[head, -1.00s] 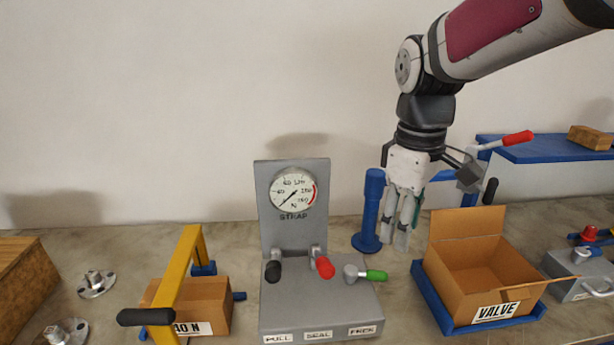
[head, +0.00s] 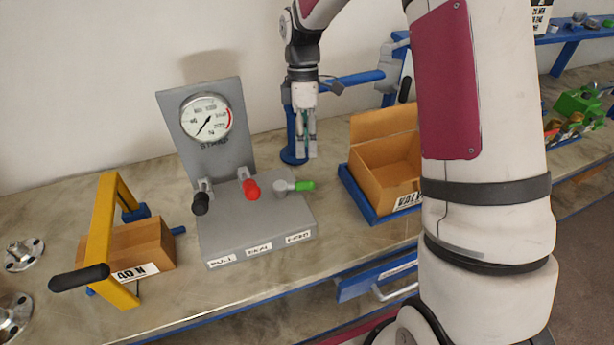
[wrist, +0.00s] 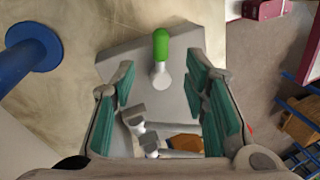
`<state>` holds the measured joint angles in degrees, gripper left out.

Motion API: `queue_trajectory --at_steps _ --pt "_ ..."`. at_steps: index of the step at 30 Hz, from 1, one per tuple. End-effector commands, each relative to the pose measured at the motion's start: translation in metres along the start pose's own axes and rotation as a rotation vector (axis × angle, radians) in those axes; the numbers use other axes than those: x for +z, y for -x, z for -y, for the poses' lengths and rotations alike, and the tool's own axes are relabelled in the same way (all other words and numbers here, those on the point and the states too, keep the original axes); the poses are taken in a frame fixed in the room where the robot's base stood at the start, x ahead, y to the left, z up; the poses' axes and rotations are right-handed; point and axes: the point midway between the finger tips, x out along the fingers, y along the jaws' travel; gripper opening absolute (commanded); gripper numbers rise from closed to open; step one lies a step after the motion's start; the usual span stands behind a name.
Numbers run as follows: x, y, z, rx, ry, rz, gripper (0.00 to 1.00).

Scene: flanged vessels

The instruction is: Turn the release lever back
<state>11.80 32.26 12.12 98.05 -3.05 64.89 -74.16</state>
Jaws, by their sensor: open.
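The strap machine (head: 230,242) is a grey base with a panel and a round gauge (head: 206,117). Three levers stand on it: one with a black knob (head: 201,204), one with a red knob (head: 251,189), and the release lever with a green handle (head: 304,186), lying low and pointing right above the right-hand label. My gripper (head: 306,153) points down behind the green handle, open and empty. In the wrist view my gripper (wrist: 165,90) has its teal pads spread. The green handle (wrist: 161,46) shows between and beyond them, apart from both.
A blue post (head: 290,140) stands just behind my gripper. An open cardboard box (head: 375,170) in a blue tray is to the right. A yellow frame (head: 113,215) over a small box is to the left. Bare bench lies along the front.

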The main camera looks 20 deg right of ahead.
Motion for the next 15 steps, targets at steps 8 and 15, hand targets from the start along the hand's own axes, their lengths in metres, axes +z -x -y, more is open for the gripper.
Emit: queue_trajectory --at_steps 8,15 --pt "0.001 -0.055 0.003 -0.004 -0.001 0.001 0.41" --pt "0.001 -0.089 0.001 -0.001 -0.002 0.001 0.41"
